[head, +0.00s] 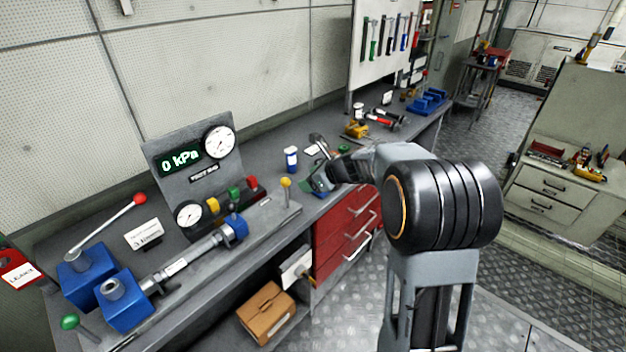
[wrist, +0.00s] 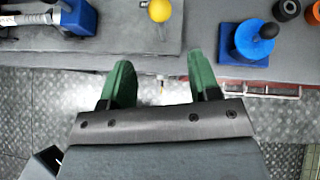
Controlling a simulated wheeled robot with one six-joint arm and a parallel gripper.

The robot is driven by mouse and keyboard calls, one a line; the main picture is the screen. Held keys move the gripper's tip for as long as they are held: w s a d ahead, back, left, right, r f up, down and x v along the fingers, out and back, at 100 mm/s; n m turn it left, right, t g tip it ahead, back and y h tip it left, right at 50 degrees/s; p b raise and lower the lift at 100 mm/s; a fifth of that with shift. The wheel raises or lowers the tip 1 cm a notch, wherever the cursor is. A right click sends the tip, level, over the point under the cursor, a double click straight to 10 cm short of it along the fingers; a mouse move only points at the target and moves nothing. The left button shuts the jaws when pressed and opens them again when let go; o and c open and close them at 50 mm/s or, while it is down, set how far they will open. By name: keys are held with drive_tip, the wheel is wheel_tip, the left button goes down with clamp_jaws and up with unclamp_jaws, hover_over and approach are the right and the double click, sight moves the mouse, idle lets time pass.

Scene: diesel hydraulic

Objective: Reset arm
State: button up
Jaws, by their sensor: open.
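My gripper (wrist: 158,85) shows in the wrist view with its two green fingers spread wide apart and nothing between them. It points at the front edge of the grey workbench (wrist: 125,40), with patterned metal floor below. In the head view my arm reaches from the lower right toward the bench. There, my gripper (head: 322,178) is small and partly hidden by my wrist, near the bench edge above the red drawers.
A test rig with a "0 kPa" display (head: 180,160) and blue cylinder mounts stands on the bench at left. A yellow-knobbed lever (wrist: 159,10) and a blue part with a black knob (wrist: 250,42) are near my gripper. A cardboard box (head: 266,312) sits below.

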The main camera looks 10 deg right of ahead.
drive_tip(key=shift+s+d+r, duration=0.25)
drive_tip(key=shift+s+r, duration=0.05)
idle(0.4)
drive_tip(key=s+f+n+g+h, duration=0.2)
drive_tip(key=s+f+n+g, duration=0.2)
drive_tip(key=s+n, duration=0.75)
drive_tip(key=s+r+n+h, duration=0.2)
drive_tip(key=s+r+n, duration=0.1)
drive_tip(key=s+n, duration=0.4)
drive_tip(key=s+d+r+n+h, duration=0.1)
drive_tip(key=s+r+n+h, duration=0.2)
drive_tip(key=s+n, duration=0.5)
drive_tip(key=shift+s+d+t, duration=0.25)
drive_tip(key=shift+s+t, duration=0.05)
drive_tip(key=shift+s, duration=0.05)
